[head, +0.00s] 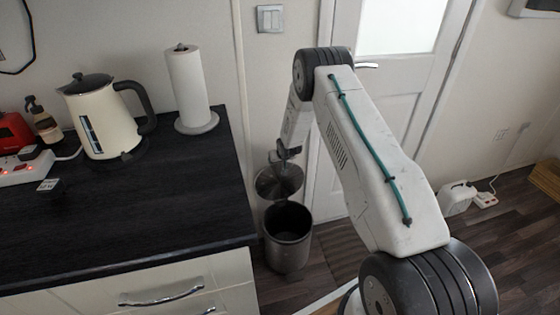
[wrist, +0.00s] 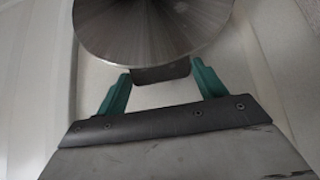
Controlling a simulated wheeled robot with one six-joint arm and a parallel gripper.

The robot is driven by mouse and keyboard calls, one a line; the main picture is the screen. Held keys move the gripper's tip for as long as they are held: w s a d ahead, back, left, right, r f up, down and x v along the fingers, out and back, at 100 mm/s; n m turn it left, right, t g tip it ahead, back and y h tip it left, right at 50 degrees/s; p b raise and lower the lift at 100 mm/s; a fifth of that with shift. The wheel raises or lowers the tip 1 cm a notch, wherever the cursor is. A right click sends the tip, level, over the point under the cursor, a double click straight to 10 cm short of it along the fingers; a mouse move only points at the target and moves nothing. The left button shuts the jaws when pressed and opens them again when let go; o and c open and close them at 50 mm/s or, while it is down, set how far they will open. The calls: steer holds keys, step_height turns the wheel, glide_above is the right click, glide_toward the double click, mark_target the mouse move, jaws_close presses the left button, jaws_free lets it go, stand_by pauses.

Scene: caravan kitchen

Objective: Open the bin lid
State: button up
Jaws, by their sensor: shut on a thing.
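The grey metal bin (head: 287,240) stands on the floor past the end of the counter, its dark opening showing in the head view. Its round lid (head: 279,181) is raised, tilted up behind the opening. In the wrist view the brushed metal lid (wrist: 155,25) fills the top. My gripper (head: 288,152) is at the lid's upper edge in the head view. In the wrist view the teal fingers of my gripper (wrist: 160,82) are shut on the dark tab (wrist: 160,73) at the lid's edge.
The dark counter (head: 130,210) is left of the bin, holding a cream kettle (head: 105,120) and a paper towel roll (head: 188,85). A white door (head: 385,100) is behind my arm. A white jug (head: 457,198) stands on the floor at right, with open floor before it.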

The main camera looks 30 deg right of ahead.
steer(key=shift+d+f, duration=0.1)
steer(key=shift+d, duration=0.05)
steer(key=o, duration=1.4)
steer(key=shift+d+f, duration=0.1)
steer(key=shift+d, duration=0.05)
steer(key=shift+c, duration=0.2)
steer(key=v, duration=0.8)
steer(key=shift+w, duration=0.1)
